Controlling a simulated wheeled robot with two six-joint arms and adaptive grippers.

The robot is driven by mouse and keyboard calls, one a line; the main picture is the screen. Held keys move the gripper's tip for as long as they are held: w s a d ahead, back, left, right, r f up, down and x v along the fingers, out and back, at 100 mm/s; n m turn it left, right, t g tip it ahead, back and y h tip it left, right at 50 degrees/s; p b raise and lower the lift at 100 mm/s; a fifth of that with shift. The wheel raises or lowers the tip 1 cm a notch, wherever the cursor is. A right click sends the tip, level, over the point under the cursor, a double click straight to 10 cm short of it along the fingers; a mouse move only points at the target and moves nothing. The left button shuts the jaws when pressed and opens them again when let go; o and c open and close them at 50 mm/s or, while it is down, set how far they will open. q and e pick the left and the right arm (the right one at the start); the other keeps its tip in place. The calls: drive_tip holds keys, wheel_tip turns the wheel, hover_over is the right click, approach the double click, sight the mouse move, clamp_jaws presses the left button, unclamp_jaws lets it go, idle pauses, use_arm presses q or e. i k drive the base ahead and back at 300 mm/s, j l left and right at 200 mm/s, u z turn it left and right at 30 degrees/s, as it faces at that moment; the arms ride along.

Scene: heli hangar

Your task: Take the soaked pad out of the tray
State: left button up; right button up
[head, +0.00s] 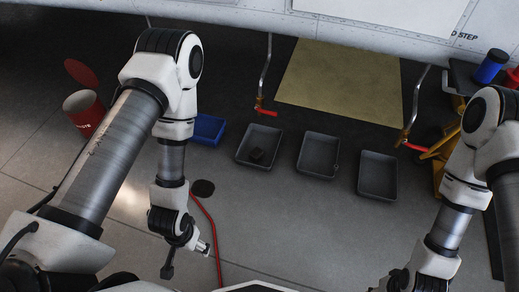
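The middle grey tray (318,175) and the right grey tray (378,194) look empty. My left gripper (187,262) hangs in front of and to the left of the pad's tray, well apart from it. Its fingers look spread and nothing shows between them. My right gripper (392,283) is at the bottom edge, partly cut off, so its fingers cannot be made out.
A red waste bin (85,115) with its lid up stands at left. A blue tray (207,130) sits beside the pad's tray, partly behind my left arm. A red hose (211,225) runs along the floor. Pipes with red handles (266,111) hang above the trays. A yellow stand (442,150) is at right.

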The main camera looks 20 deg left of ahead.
sight(257, 154)
drive_tip(key=i+j, duration=0.2)
drive_tip(key=i, duration=0.25)
drive_tip(key=i+j, duration=0.2)
drive_tip(key=i, duration=0.3)
